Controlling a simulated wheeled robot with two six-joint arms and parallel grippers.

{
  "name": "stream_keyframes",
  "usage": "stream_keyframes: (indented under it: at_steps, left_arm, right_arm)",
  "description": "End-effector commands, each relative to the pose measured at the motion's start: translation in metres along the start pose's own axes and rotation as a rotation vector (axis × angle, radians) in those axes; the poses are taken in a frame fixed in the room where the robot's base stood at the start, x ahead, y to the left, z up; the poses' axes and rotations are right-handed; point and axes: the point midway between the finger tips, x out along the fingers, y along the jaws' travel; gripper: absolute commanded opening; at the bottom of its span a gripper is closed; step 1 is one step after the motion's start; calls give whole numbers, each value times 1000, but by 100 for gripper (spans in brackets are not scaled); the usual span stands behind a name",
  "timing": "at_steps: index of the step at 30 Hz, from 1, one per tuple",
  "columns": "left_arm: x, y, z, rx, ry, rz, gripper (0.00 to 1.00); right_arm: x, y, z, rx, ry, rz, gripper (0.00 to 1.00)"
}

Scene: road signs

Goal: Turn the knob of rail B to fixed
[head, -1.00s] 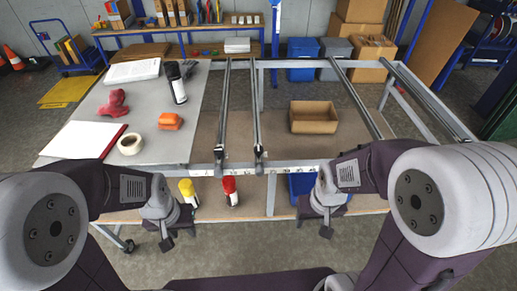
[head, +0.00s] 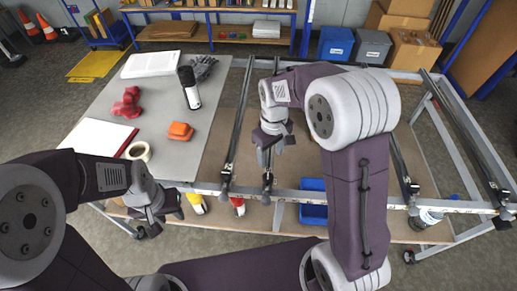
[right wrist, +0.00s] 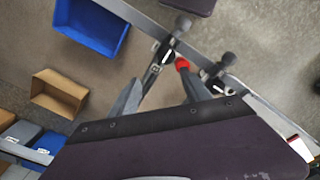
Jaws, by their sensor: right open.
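Several metal rails run from front to back on the frame, with dark knobs at their front ends. The far-left rail has a knob (head: 225,188), and the second rail has a knob (head: 268,179). Both also show in the right wrist view, the second rail's knob (right wrist: 183,24) and the far-left one (right wrist: 228,59). Label lettering is too small to read, so I cannot tell which is rail B. My right gripper (head: 268,158) is open above the second rail, just behind its knob; the rail shows between its fingers (right wrist: 159,76). My left gripper (head: 152,228) hangs empty before the table's left front.
A blue bin (head: 313,214) and cardboard box (right wrist: 58,93) sit below the rails. Red-topped and yellow bottles stand below the front bar.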

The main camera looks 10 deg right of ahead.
Motion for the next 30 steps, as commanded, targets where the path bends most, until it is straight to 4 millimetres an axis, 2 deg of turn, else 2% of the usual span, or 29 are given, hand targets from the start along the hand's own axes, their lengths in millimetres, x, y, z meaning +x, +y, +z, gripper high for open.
stream_keyframes:
  at_steps: [1,8,11,18,21,25,30]
  left_arm:
    - [-10,0,-1,0,-1,0,36]
    - [-9,0,0,0,-2,0,36]
    - [-11,0,0,0,-2,0,36]
    - [-18,0,-2,0,-1,0,36]
    - [-19,0,-2,0,-1,0,36]
    - [-20,0,-2,0,-1,0,36]
    - [-20,0,-2,0,-1,0,36]
  right_arm:
    - [-3,-4,1,-10,-19,-7,56]
    - [3,-8,2,-18,-28,-10,56]
    - [15,-9,3,-18,-32,-11,56]
    - [65,-9,5,-17,-32,-12,56]
    - [80,-9,5,-17,-30,-11,56]
    - [90,-9,5,-17,-28,-10,56]
    - [92,-9,5,-17,-27,-10,56]
